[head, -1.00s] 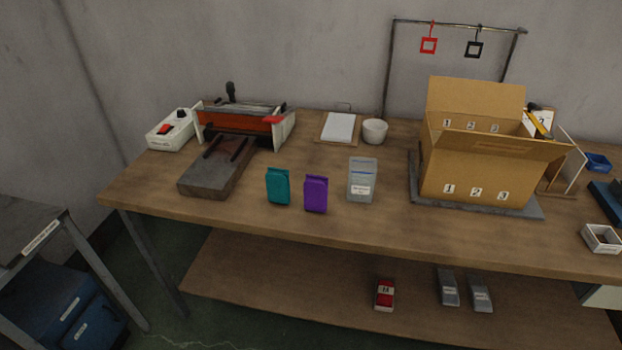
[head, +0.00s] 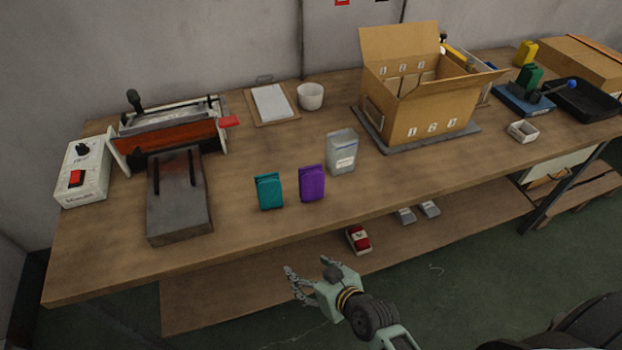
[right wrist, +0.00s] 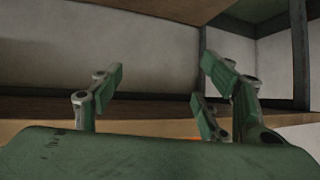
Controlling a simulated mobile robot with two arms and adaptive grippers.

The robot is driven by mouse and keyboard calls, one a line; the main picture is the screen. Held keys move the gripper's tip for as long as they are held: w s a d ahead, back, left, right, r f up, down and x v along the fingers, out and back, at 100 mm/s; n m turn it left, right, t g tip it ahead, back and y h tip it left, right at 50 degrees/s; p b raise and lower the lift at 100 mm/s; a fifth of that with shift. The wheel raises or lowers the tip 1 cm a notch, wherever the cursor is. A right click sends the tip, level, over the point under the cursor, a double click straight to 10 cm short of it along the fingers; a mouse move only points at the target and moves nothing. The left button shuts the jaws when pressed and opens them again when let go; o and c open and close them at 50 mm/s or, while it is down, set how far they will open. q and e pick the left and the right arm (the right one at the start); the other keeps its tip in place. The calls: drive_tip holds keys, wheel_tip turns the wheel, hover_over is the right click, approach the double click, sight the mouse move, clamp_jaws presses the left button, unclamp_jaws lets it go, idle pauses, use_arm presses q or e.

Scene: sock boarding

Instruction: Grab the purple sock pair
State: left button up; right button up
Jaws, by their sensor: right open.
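The purple sock pair (head: 312,183) stands upright near the front edge of the wooden table, between a teal sock pair (head: 269,191) and a grey, labelled pack (head: 342,152). My right gripper (head: 296,284) is open and empty. It is in front of the table, lower in the picture than the purple pair and apart from it. In the right wrist view its green fingers (right wrist: 160,95) are spread with nothing between them, and no sock pair shows there. My left gripper is not in view.
A sealing machine (head: 170,130) and a dark metal block (head: 178,205) stand at the left. An open cardboard box (head: 425,115) is at the back right. A white cup (head: 310,96) stands behind. A lower shelf (head: 230,293) holds a red pack (head: 358,240) and grey packs.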

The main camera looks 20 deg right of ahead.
sight(313, 182)
wheel_tip(313, 182, up, 12)
drive_tip(key=w+t+y, duration=0.1)
drive_tip(key=w+t, duration=0.1)
drive_tip(key=w+d+r+m+t+h, duration=0.1)
drive_tip(key=w, duration=0.1)
drive_tip(key=w+d+r+m+t+h, duration=0.1)
drive_tip(key=w+d+r+t+h, duration=0.1)
drive_tip(key=w+d+r+m+t+h+p, duration=0.1)
drive_tip(key=w+d+t, duration=0.1)
drive_tip(key=shift+r, duration=0.15)
drive_tip(key=shift+w+d+r+h, duration=0.1)
drive_tip(key=shift+w+d+h, duration=0.15)
drive_tip(key=shift+h, duration=0.35)
drive_tip(key=w, duration=0.3)
drive_tip(key=w+p, duration=0.1)
drive_tip(key=w, duration=0.3)
drive_tip(key=shift+w+a, duration=0.2)
drive_tip(key=shift+w, duration=0.1)
drive_tip(key=shift+r, duration=0.1)
drive_tip(key=shift+c, duration=0.6)
drive_tip(key=c, duration=1.2)
